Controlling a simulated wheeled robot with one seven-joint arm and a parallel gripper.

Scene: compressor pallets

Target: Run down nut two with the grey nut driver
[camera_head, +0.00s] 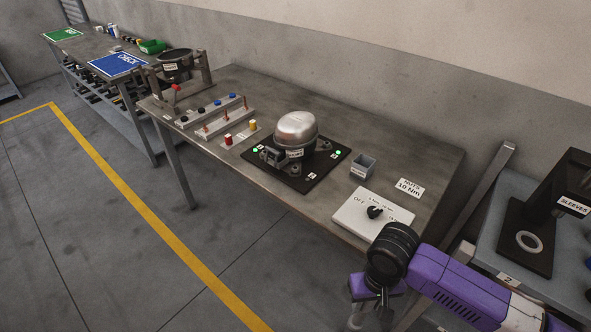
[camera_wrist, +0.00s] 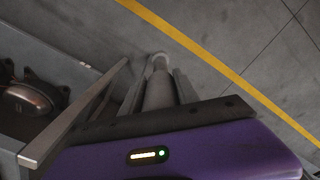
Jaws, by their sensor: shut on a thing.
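The compressor (camera_head: 296,130), a silver dome, stands on a black pallet (camera_head: 290,186) on the workbench. Small labels mark the pallet, but I cannot read which belongs to nut two, and the nut is not clear. My gripper (camera_wrist: 159,82) is shut on a grey tapered cylinder, seemingly the grey nut driver (camera_wrist: 160,92). In the head view my gripper (camera_head: 368,308) is low at the bottom, in front of the bench and apart from the compressor. In the wrist view the driver points away from me over the floor. Its far end looks round; its working end is unclear.
A white dial panel (camera_head: 350,213), a small grey bin (camera_head: 362,166) and a "NUTS 10 Nm" sign (camera_head: 410,188) lie right of the pallet. A rack (camera_head: 216,122) of coloured pieces is left. A side table (camera_head: 485,247) with a black press stands right. Floor in front is clear.

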